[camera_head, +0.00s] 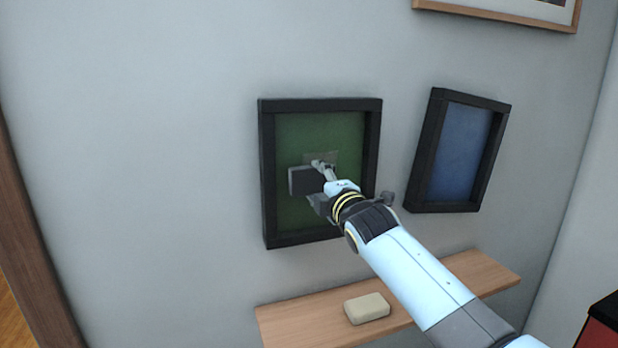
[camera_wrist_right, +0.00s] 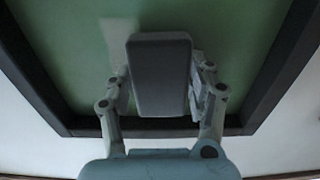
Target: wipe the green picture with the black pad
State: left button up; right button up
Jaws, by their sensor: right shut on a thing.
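The green picture (camera_head: 340,128) hangs on the wall in a black frame, and it also fills the right wrist view (camera_wrist_right: 60,30). The black pad (camera_head: 303,181) is in front of its middle, left of my right gripper (camera_head: 322,168). In the right wrist view the pad (camera_wrist_right: 160,75) sits between the two fingers of my right gripper (camera_wrist_right: 163,88), which is shut on it. I cannot tell whether the pad touches the picture. A paler patch (camera_head: 322,157) shows on the green just above the gripper. My left gripper is not in view.
A blue picture (camera_head: 462,155) in a black frame hangs to the right. A wooden shelf (camera_head: 290,318) below holds a beige block (camera_head: 367,308), close to my right arm. Another wood-framed picture (camera_head: 490,14) hangs at the top right. The wall on the left is bare.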

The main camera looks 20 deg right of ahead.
jog(key=d, duration=0.1)
jog(key=d+p, duration=0.1)
jog(key=d, duration=0.2)
jog(key=shift+s+d+f+p, duration=0.1)
jog(key=shift+d+f+p, duration=0.1)
jog(key=shift+f+p, duration=0.15)
jog(key=shift+s+a, duration=0.2)
jog(key=shift+s, duration=2.7)
jog(key=s, duration=0.3)
jog(key=shift+a+b, duration=0.1)
jog(key=shift+b, duration=0.25)
jog(key=shift+f, duration=0.15)
